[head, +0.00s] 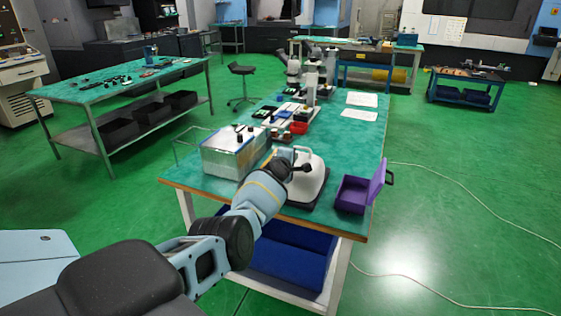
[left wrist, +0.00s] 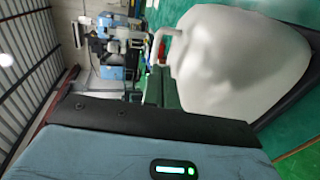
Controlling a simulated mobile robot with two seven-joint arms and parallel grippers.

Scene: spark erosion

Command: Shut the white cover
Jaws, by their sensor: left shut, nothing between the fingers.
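The white cover (head: 314,183) is a smooth, rounded shell with a pale handle at its back, over a dark base on the near part of the green table. My left gripper (head: 304,168) is shut and empty, in front of the cover's upper left part in the head view. I cannot tell if it touches the cover. In the left wrist view the cover (left wrist: 235,65) fills the upper right, with its handle (left wrist: 165,42) at its left and a dark edge on its right. How far the cover stands raised is unclear. My right gripper is not in view.
A white-grey box with black knobs (head: 226,160) stands left of the cover. A purple box (head: 351,193) with its lid up stands right of it, near the table's edge (head: 290,216). Red and black parts and microscopes stand farther back. A blue bin (head: 290,262) sits below.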

